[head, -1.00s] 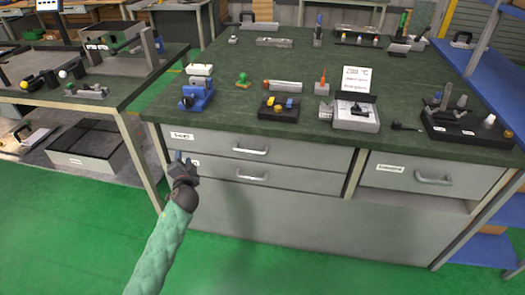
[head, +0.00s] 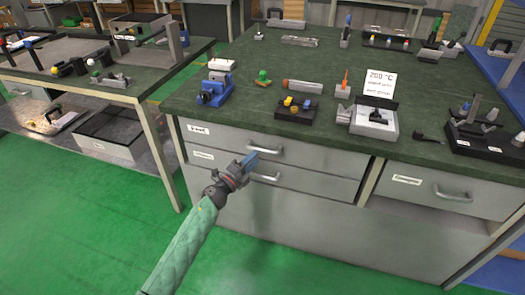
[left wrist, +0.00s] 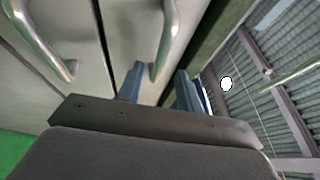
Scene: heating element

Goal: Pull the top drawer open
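The grey top drawer (head: 325,159) under the green worktop is shut, flush with the cabinet front. Its metal handle (head: 268,151) is partly covered by my left gripper (head: 252,159), which is at its left end. In the left wrist view my left gripper (left wrist: 159,82) has its two blue fingers apart. The top drawer handle (left wrist: 170,40) shows between them in the picture; whether it touches either finger I cannot tell. My right gripper is not in view.
The lower drawer (head: 310,184) has its own handle (head: 265,178) just below. Another drawer (head: 440,189) is at the right. The worktop (head: 220,125) overhangs the drawers and carries several tools. The green floor (head: 90,225) in front is clear.

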